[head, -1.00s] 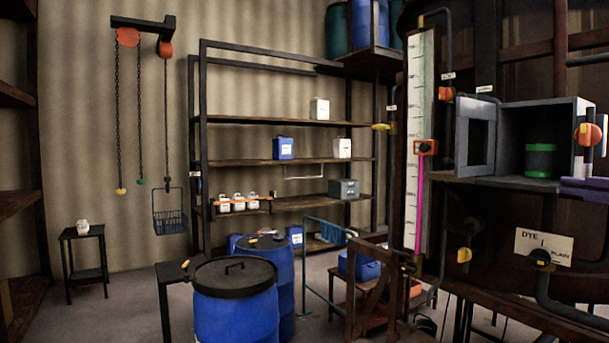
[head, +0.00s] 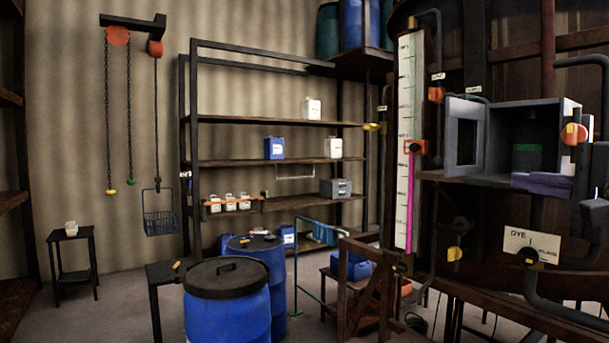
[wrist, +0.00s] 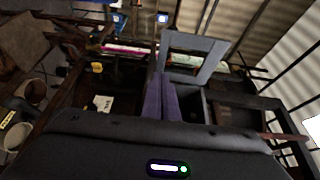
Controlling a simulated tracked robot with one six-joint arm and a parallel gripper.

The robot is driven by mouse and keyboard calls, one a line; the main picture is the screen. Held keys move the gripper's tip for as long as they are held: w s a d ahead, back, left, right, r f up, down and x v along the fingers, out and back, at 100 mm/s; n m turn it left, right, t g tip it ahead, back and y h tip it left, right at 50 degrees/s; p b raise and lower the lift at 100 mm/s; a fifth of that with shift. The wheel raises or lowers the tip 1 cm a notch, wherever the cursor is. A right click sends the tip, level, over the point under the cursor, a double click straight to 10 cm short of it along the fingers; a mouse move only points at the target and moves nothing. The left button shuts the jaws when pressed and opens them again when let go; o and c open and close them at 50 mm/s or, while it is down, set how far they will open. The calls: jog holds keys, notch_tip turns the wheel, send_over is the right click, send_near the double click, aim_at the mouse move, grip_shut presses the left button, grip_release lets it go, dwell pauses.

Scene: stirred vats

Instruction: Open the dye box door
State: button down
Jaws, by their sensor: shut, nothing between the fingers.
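The dye box (head: 568,105) is a grey metal box at the right of the head view, with its front open. Its framed door (head: 465,135) stands swung out at the left side. A dark pot with a green band (head: 527,157) is inside. The wrist view shows the door (wrist: 173,60) as a grey frame beyond the fingers, and the box (wrist: 190,104) beside them. My gripper (head: 517,180) has purple fingers, shut and empty, before the lower right of the box opening. They also show shut in the wrist view (wrist: 161,78), close to the box; contact cannot be told.
A gauge with a magenta column (head: 409,200) and orange-handled pipes (head: 436,95) stand left of the box. A dye label (head: 530,242) and pipework are below.

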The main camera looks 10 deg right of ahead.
jog(key=w+a, duration=0.2)
jog(key=w, duration=0.4)
jog(key=shift+a, duration=0.1)
jog(key=shift+a, duration=0.1)
dwell(0.4)
